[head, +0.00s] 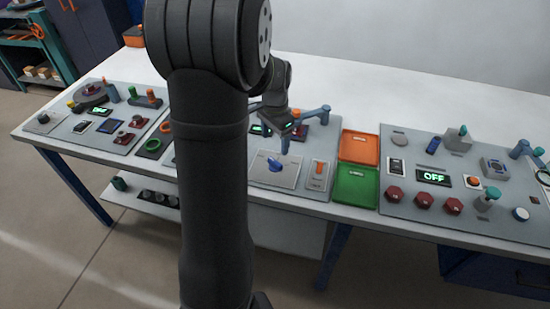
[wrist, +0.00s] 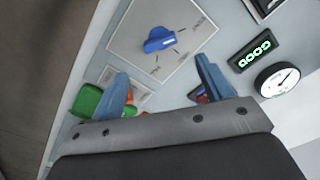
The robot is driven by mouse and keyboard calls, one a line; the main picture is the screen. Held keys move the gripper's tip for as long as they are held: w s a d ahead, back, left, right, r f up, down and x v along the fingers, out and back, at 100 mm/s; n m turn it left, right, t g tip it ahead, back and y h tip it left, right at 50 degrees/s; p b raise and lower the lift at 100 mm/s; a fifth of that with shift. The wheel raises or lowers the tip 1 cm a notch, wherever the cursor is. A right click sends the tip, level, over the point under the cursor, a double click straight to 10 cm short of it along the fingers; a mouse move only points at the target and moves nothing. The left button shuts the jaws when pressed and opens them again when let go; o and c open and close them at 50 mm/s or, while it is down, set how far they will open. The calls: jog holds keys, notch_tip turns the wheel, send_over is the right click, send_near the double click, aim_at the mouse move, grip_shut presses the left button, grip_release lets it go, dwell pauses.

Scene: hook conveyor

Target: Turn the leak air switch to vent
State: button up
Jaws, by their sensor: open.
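A blue rotary knob (wrist: 158,40) sits on a light square plate (wrist: 130,30) with small printed labels that I cannot read. In the head view the same knob (head: 275,164) is on the middle panel, unobstructed. The knob's long side lies slightly tilted in the wrist view. I cannot tell which label it points at. My gripper (wrist: 161,66) is open, with its two blue fingers spread apart and nothing between them. It hangs above the panel, behind the knob in the head view, and apart from it.
An orange rocker switch (head: 318,170) is right of the knob. Orange (head: 359,147) and green (head: 355,185) trays stand further right, before a panel with an OFF display (head: 433,177). In the wrist view, a green display (wrist: 249,54) and a round gauge (wrist: 277,79) are at the right.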

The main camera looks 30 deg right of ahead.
aim_at(275, 161)
notch_tip(275, 161, down, 9)
jog(key=shift+r, duration=0.15)
jog(key=c, duration=1)
jog(key=shift+n, duration=0.8)
